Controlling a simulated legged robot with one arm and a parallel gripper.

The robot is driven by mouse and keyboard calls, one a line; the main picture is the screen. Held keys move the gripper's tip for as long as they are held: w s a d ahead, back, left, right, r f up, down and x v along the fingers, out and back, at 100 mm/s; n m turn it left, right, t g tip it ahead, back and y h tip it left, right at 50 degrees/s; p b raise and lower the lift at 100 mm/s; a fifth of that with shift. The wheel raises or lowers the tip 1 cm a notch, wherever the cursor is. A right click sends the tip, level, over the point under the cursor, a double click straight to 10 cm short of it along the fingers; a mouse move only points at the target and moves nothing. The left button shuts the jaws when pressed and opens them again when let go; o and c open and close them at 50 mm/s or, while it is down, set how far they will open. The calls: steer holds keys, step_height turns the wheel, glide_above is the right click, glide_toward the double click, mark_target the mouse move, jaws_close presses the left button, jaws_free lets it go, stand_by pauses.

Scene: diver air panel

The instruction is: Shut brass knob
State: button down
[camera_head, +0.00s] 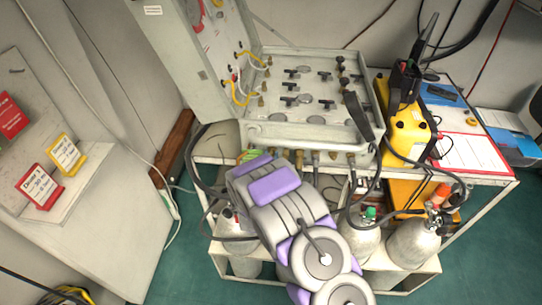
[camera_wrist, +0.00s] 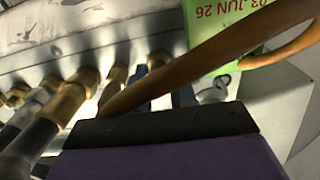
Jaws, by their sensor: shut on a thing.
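The grey air panel case (camera_head: 262,135) stands open on a white cart, with several brass fittings (camera_head: 332,156) along its front face. My gripper (camera_head: 246,166) is at the left part of that face, below a green tag (camera_head: 249,155). In the wrist view, my purple jaw with its black pad (camera_wrist: 165,125) lies close against the row of brass fittings (camera_wrist: 72,97). The jaws are shut at the brass knob, but the knob itself is hidden, so I cannot see its position. The green tag (camera_wrist: 225,35) reads "03 JUN 26". A brown-orange band (camera_wrist: 165,78) crosses in front of it.
Black hoses (camera_head: 197,165) hang from the case front on both sides of my arm. Grey cylinders (camera_head: 413,243) stand on the lower shelf. A yellow case (camera_head: 405,130) is right of the panel. The raised lid (camera_head: 190,60) is behind left. Green floor is open at left.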

steer(key=shift+s+a+f+m+b, duration=0.15)
steer(key=shift+m+b, duration=0.5)
steer(key=shift+m, duration=1.55)
steer(key=shift+w+d+f+m+b, duration=0.1)
steer(key=shift+m+b, duration=0.55)
steer(key=shift+m, duration=1.55)
steer(key=c, duration=1.2)
jaws_free()
steer(key=shift+a, duration=0.1)
steer(key=shift+r, duration=0.1)
steer(key=shift+s+a+f+p, duration=0.1)
steer(key=shift+s+p, duration=0.35)
steer(key=shift+s, duration=2.45)
steer(key=shift+s+a+f+p, duration=0.15)
steer(key=shift+s+p, duration=0.25)
steer(key=shift+s, duration=2.45)
steer(key=shift+s+a+p, duration=0.1)
steer(key=shift+s+p, duration=0.35)
steer(key=shift+s, duration=2.45)
